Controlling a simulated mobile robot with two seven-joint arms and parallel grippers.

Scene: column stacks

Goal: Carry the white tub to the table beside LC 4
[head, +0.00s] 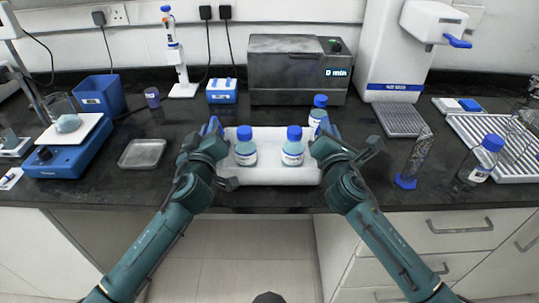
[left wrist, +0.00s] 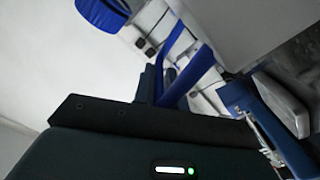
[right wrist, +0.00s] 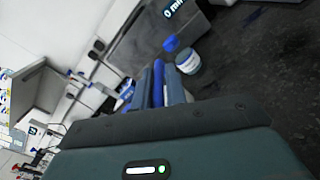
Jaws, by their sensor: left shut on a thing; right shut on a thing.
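The white tub (head: 270,175) is at the front edge of the dark bench in the head view. Two blue-capped bottles, one left (head: 245,152) and one right (head: 292,153), stand upright in it. My left gripper (head: 213,128) is shut on the tub's left end. My right gripper (head: 326,128) is shut on its right end. My wrists hide parts of both ends. I cannot tell whether the tub rests on the bench or hangs just above it. No LC 4 label is readable, and I cannot make out the table beside it.
A third blue-capped bottle (head: 319,112) stands behind the tub's right end. A grey heated box (head: 297,75) is at the back. A metal dish (head: 142,153) lies left; a clear cylinder (head: 412,160) and another bottle (head: 482,160) stand right. Floor (head: 260,240) is open in front.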

